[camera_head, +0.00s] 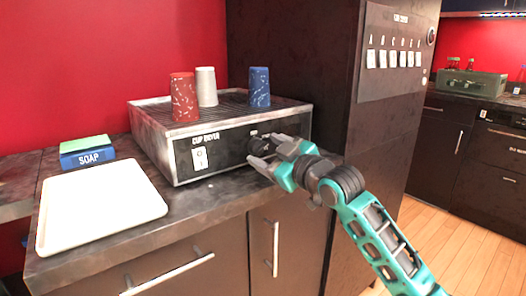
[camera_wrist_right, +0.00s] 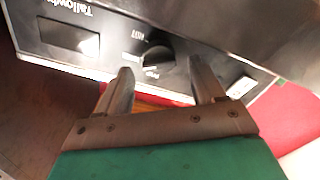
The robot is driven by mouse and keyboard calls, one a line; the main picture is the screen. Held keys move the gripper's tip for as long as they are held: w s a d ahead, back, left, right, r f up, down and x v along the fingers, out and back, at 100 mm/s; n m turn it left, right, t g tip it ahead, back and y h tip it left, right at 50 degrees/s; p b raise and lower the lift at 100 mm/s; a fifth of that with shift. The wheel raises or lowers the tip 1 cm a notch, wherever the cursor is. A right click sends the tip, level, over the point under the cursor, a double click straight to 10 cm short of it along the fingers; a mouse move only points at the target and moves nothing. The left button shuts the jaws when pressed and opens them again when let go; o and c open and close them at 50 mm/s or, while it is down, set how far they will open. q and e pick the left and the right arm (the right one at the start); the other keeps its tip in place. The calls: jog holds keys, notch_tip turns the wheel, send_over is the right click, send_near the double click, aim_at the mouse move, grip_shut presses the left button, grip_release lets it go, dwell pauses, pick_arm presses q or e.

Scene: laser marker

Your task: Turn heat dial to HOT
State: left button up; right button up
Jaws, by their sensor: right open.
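The heat dial (camera_wrist_right: 157,60) is a round black knob on the dark front panel of the cup dryer (camera_head: 160,136), with a small "HOT" label beside it in the right wrist view. In the head view my right gripper (camera_head: 262,154) covers most of the dial. My right gripper (camera_wrist_right: 162,88) is open, with its two fingers on either side of the dial in the right wrist view. I cannot tell whether the fingers touch the dial. My left gripper is not in view.
Red (camera_head: 184,97), white (camera_head: 206,86) and blue (camera_head: 259,87) cups stand upside down on the dryer's top grille. A white switch (camera_head: 200,158) is on its panel. A cream tray (camera_head: 100,205) and a soap box (camera_head: 87,153) lie to the left. A tall dark cabinet (camera_head: 330,60) stands behind.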

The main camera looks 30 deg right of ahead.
aim_at(258, 148)
jog(key=shift+w+a, duration=0.1)
jog(key=shift+w, duration=1.05)
jog(key=c, duration=1.1)
